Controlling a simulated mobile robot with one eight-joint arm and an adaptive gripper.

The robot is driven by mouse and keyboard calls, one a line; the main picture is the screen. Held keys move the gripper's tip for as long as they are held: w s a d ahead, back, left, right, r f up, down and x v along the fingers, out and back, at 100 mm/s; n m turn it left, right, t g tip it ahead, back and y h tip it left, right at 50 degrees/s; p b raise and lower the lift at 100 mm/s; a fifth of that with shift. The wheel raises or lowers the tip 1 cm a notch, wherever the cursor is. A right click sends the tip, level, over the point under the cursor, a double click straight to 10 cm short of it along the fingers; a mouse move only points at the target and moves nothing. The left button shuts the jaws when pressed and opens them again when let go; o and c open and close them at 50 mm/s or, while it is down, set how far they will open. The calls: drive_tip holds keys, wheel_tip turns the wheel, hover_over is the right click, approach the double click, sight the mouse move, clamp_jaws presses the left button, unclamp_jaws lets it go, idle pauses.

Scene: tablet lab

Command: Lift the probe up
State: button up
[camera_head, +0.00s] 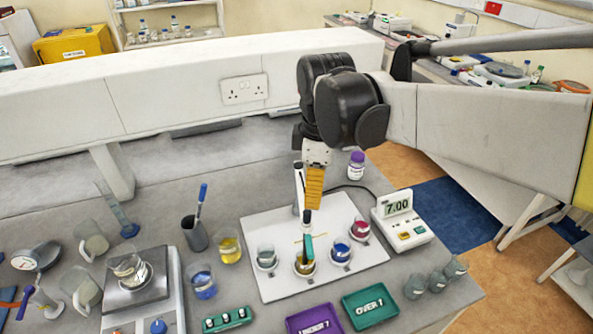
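The probe (309,247) appears as a thin teal stick standing in a beaker of amber liquid (304,266) on a white board (268,227). My gripper (307,217) points down from above, its dark tip just over the probe's upper end. I cannot tell whether the tip touches the probe, or whether the fingers are open or shut. A white upright post (298,190) stands behind my gripper and is partly hidden. A meter (404,222) reading 7.00 stands to the right, with a dark cable running from it toward the post.
Beakers with clear (266,257), blue (340,253) and red (360,230) liquid stand close around the amber one. A purple tray (314,320) and a green tray (370,308) lie in front. A balance (150,316) is at left. A white ledge (190,80) runs behind.

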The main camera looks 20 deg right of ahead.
sight(308, 211)
drive_tip(key=shift+w+a+r+n+g+p, duration=0.25)
drive_tip(key=shift+w+r+n+g+p, duration=0.35)
drive_tip(key=shift+w+n, duration=0.4)
drive_tip(key=shift+f+n, duration=0.1)
drive_tip(key=shift+n, duration=0.2)
wheel_tip(308, 211, down, 10)
drive_tip(key=shift+s+f+b, duration=0.1)
drive_tip(key=shift+f+b, duration=0.15)
drive_tip(key=shift+b, duration=1)
drive_tip(key=shift+c, duration=0.4)
clamp_jaws()
drive_tip(key=shift+r, duration=0.1)
